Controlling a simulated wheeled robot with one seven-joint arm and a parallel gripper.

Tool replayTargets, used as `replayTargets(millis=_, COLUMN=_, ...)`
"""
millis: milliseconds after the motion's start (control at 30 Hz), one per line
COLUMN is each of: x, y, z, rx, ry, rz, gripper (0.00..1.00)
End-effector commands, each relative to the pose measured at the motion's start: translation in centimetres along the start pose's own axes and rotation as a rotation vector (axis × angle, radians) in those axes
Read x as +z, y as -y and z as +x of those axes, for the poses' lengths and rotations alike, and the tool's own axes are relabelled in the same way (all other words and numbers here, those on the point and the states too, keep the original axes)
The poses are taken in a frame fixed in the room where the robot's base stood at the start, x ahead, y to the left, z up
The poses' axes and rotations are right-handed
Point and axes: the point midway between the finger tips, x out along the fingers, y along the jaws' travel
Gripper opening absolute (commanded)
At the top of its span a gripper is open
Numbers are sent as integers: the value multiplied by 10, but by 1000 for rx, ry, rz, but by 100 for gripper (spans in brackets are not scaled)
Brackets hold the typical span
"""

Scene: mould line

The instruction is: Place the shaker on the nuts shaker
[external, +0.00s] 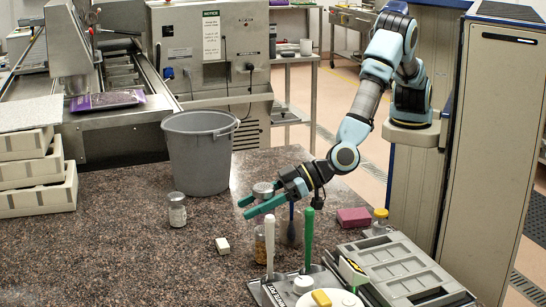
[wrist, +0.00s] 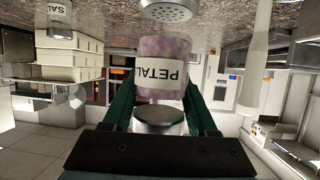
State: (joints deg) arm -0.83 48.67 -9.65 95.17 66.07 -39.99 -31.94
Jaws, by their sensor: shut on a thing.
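My gripper (external: 246,207) is shut on a shaker. In the wrist view, which is upside down, this shaker (wrist: 162,70) has a PETAL label and pinkish-purple contents, and sits between the green fingers. Its metal lid (external: 262,188) shows above the fingers in the external view; the fingers hide much of its body. It looks upright. The nuts shaker (external: 260,246), a clear jar with brownish contents, stands on the counter below. A perforated metal lid (wrist: 166,10) shows just past the held shaker's base in the wrist view. I cannot tell whether the two touch.
A glass jar (external: 290,231) with a blue-handled tool stands close right of the nuts shaker. A salt-labelled shaker (external: 177,212), a grey bucket (external: 200,155) and a white block (external: 222,245) are left.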

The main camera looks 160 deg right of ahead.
Motion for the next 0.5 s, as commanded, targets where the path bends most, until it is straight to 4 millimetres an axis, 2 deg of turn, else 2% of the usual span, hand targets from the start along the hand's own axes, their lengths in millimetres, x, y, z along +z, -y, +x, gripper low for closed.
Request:
replayTargets(millis=133, x=14, y=0, z=6, rx=0, ry=1, rz=-2, gripper=0)
replayTargets(millis=500, x=19, y=0, z=8, rx=0, ry=0, rz=1, gripper=0)
